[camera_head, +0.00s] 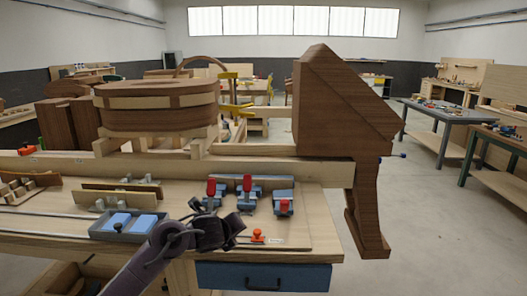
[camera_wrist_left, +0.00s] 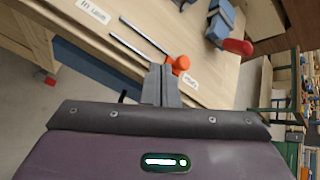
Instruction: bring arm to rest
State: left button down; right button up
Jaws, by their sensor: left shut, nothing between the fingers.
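My left arm (camera_head: 165,243) comes in from the bottom of the head view and reaches over the front of the workbench (camera_head: 318,225). My left gripper (camera_head: 238,224) is over the bench top near its front edge, just left of an orange-handled tool (camera_head: 257,236). In the left wrist view the gripper's fingers (camera_wrist_left: 163,70) are together with nothing between them. The orange handle (camera_wrist_left: 180,64) shows just beyond the fingertips there; whether they touch it I cannot tell. My right gripper is in neither view.
Blue clamps with red handles (camera_head: 247,188) stand behind the gripper. A grey tray with blue blocks (camera_head: 100,228) is left of it. A large brown wooden form (camera_head: 335,105) rises at right. A blue drawer (camera_head: 225,277) is under the bench; open floor (camera_head: 430,235) lies right.

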pick_arm(q)
jog(key=s+f+n+g, duration=0.1)
jog(key=s+f+n, duration=0.5)
jog(key=s, duration=0.3)
jog(key=s+f+n+g, duration=0.1)
jog(key=s+f+n, duration=0.4)
jog(key=s+n, duration=0.25)
jog(key=s+a+f+n+g+y, duration=0.1)
jog(key=s+a+n+g, duration=0.1)
jog(key=s+a+n, duration=0.45)
jog(key=s+a+f+n+g, duration=0.1)
jog(key=s+n, duration=0.2)
jog(key=s, duration=0.6)
jog(key=s+a+f+n+g+y, duration=0.1)
jog(key=s+a+f+n+g, duration=0.15)
jog(key=s+n, duration=0.4)
jog(key=s+f+m, duration=0.1)
jog(key=s+f, duration=0.1)
jog(key=f, duration=1.3)
jog(key=s+f+m, duration=0.1)
jog(key=s+f, duration=0.1)
jog(key=f, duration=1.3)
jog(key=s+a+f+g, duration=0.1)
jog(key=s+a+f, duration=0.1)
jog(key=s+f, duration=0.6)
jog(key=s+a+f+g, duration=0.1)
jog(key=s+a+f, duration=0.1)
jog(key=s+f, duration=0.7)
jog(key=shift+s+f, duration=0.15)
jog(key=shift+s, duration=0.7)
